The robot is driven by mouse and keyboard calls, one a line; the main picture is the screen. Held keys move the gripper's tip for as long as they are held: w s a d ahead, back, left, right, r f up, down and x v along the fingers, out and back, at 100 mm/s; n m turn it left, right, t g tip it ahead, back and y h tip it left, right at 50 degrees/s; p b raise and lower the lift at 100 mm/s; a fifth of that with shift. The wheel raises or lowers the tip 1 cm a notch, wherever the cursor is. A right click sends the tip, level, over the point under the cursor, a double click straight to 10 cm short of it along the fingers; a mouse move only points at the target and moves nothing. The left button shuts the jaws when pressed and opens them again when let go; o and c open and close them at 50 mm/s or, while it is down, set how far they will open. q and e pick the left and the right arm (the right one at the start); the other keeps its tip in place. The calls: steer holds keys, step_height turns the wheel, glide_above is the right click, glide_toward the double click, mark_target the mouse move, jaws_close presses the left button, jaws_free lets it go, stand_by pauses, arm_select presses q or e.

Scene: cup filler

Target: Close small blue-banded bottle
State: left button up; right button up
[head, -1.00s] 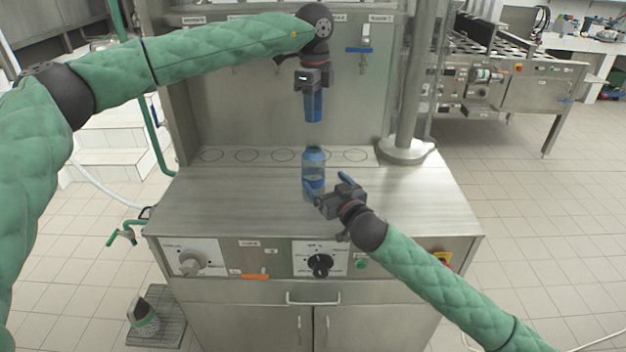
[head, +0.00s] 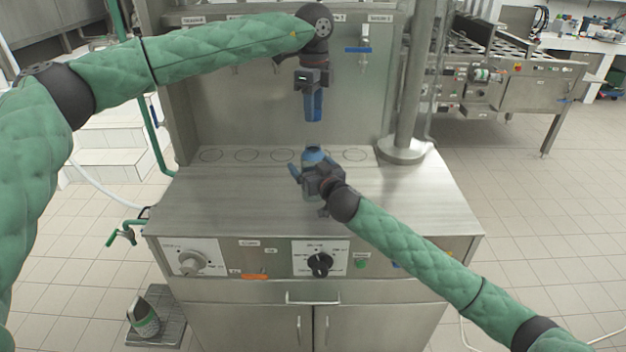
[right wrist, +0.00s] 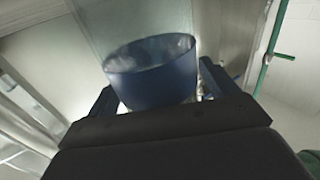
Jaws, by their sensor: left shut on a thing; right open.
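The blue-banded bottle (head: 313,156) stands upright on the steel worktop, its lower part hidden behind my right gripper (head: 308,176). That gripper is open, with its fingers around the bottle. In the right wrist view, the bottle's wide blue band (right wrist: 150,82) shows between the two dark fingers of the right gripper (right wrist: 155,95). My left gripper (head: 313,106) points down above the bottle, apart from it. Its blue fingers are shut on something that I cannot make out.
The steel worktop (head: 235,200) is clear left and right of the bottle. Several marked circles (head: 249,155) line its back. A steel column (head: 404,110) stands at the back right. A tap (head: 364,42) is on the back panel. Knobs (head: 320,264) are on the front.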

steer(key=c, duration=1.5)
arm_select(q)
glide_above(314, 142)
steer(key=shift+a+f, duration=0.1)
steer(key=shift+f, duration=2.35)
arm_select(e)
steer(key=shift+o, duration=0.2)
arm_select(q)
steer(key=shift+f, duration=0.1)
steer(key=shift+f, duration=0.8)
steer(key=shift+f, duration=0.5)
